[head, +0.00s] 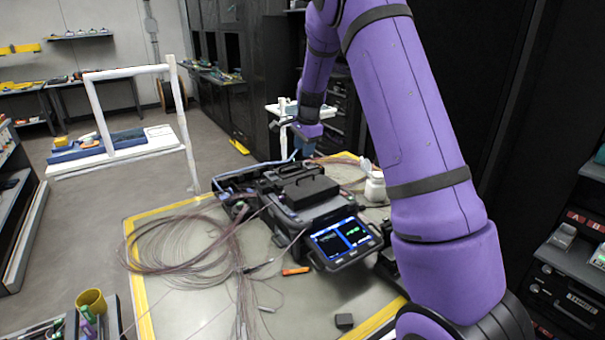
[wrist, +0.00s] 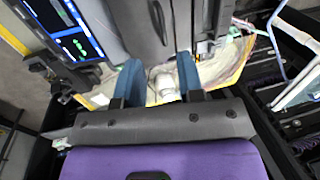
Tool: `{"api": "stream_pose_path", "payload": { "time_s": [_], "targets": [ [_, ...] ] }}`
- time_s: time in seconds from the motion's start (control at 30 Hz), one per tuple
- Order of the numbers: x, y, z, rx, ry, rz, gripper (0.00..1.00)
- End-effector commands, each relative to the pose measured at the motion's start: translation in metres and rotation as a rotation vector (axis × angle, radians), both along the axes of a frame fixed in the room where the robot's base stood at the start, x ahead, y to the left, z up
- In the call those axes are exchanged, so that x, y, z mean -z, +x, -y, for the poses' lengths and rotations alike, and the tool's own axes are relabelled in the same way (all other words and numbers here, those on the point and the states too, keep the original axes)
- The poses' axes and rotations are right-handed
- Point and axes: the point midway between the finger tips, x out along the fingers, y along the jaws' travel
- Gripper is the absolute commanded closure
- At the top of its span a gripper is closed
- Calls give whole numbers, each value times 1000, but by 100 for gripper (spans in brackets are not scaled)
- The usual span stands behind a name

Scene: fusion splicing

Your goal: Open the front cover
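The fusion splicer (head: 310,216) stands on the table with its lit screen (head: 342,238) toward the front right. Its dark cover (head: 303,190) lies flat on top and looks shut; what seems to be the same dark casing fills the top of the wrist view (wrist: 138,28). My gripper (head: 298,154) is above the splicer's far side, pointing down. In the wrist view its two blue fingers (wrist: 160,80) are apart with nothing held between them. The dark casing shows close beyond the fingertips; I cannot tell whether they touch it.
The table (head: 180,305) has yellow edging. Loose fibre coils (head: 180,243) lie left of the splicer, with an orange tool (head: 295,270) in front. A white rack (head: 128,150) stands at the left.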

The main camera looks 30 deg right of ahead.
Motion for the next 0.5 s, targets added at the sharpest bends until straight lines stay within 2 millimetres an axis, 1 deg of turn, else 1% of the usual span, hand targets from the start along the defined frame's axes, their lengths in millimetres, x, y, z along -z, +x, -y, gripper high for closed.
{"api": "stream_pose_path", "payload": {
  "time_s": [0.17, 0.27, 0.5],
  "targets": [
    [12, 4, 2, 11, 0, -4, 65],
    [25, 6, 2, 11, 0, -5, 65],
    [67, 14, 1, 9, 1, -5, 65]
  ]
}}
